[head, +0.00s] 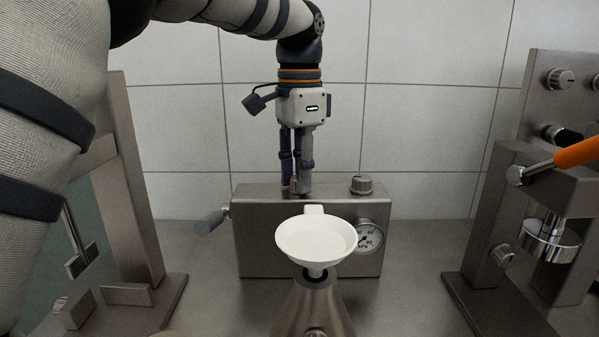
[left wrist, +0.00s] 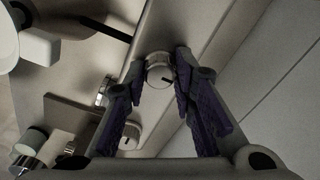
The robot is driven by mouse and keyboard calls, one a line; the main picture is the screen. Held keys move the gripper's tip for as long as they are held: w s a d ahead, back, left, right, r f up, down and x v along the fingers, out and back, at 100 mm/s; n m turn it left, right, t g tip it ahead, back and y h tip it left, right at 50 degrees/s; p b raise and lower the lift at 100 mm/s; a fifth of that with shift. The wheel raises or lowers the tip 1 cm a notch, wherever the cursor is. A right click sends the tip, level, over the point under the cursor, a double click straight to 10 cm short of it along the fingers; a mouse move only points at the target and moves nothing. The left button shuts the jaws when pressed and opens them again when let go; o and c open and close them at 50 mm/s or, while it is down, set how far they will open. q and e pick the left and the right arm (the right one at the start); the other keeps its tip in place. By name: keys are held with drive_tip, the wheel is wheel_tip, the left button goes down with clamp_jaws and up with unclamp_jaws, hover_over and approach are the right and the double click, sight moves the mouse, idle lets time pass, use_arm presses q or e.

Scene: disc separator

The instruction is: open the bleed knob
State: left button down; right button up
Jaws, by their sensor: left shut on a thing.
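A grey metal box (head: 308,240) stands at the back of the bench with two knobs on its top. My left gripper (head: 298,188) points straight down at the box's top left and is shut on the left knob, mostly hidden in the head view. In the left wrist view this round silver knob (left wrist: 158,72), with a dark mark on it, sits between the fingertips (left wrist: 156,70). The other knob (head: 361,184) stands free to the right; it also shows in the left wrist view (left wrist: 131,134). No label shows which is the bleed knob. My right gripper is not in view.
A pressure gauge (head: 369,237) is on the box's front right, and a grey lever (head: 209,222) sticks out left. A white funnel (head: 316,240) stands in front on a metal cone (head: 313,309). Metal stands flank both sides, the right one with an orange handle (head: 578,152).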

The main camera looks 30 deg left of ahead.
use_arm(q)
drive_tip(key=c, duration=1.3)
unclamp_jaws()
drive_tip(key=shift+c, duration=0.2)
drive_tip(key=shift+r, duration=0.1)
wheel_tip(320, 180, up, 7)
drive_tip(key=shift+r, duration=0.15)
